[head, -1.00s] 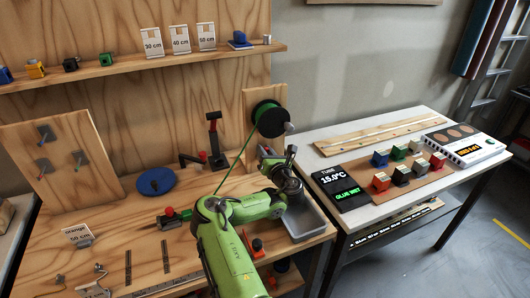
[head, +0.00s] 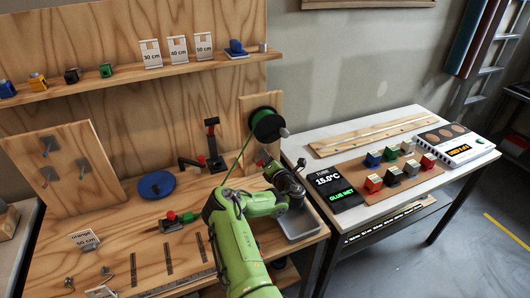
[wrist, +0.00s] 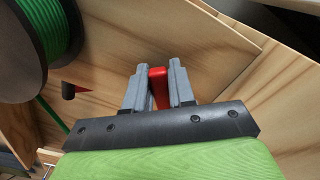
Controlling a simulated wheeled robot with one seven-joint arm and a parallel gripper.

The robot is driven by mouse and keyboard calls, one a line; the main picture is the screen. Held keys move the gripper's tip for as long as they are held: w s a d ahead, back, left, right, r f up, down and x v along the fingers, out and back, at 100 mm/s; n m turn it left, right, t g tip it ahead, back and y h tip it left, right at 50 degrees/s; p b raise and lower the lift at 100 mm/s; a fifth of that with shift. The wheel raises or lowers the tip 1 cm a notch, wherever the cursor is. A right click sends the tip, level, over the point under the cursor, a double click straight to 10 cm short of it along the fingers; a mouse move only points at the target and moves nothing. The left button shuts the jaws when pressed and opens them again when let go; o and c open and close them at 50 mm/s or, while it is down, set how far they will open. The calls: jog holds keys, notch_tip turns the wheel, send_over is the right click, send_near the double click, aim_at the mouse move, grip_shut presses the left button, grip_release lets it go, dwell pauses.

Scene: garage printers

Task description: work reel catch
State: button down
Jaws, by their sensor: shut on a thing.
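The reel (head: 266,124), with black flanges and green line wound on it, is mounted on an upright wooden board at the bench's right rear. It also shows large at the upper left in the wrist view (wrist: 45,40). A green line runs down from it behind my arm. My gripper (wrist: 158,72) is below the reel, close to the wooden board. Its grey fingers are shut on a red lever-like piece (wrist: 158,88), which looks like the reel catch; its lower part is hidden. In the head view the fingertips are small and partly hidden by my wrist.
A small red pointer (wrist: 83,88) and dark peg (wrist: 68,91) sit below the reel. A blue disc (head: 156,185) and a black-and-red stand (head: 214,145) are on the bench. The side table (head: 330,215) stands to the right.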

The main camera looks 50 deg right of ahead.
jog(key=m, duration=0.1)
jog(key=m+p, duration=0.1)
jog(key=f+m, duration=0.1)
jog(key=shift+s+d+m, duration=0.15)
jog(key=shift+d+m, duration=0.1)
jog(key=shift+m, duration=0.05)
jog(key=shift+d+f+m+p, duration=0.1)
jog(key=shift+f+m+p, duration=0.25)
jog(key=shift+m, duration=0.4)
jog(key=shift+f+m+p, duration=0.25)
jog(key=shift+m+p, duration=0.05)
jog(key=shift+m, duration=0.45)
jog(key=c, duration=1)
grip_release()
jog(key=shift+c, duration=0.2)
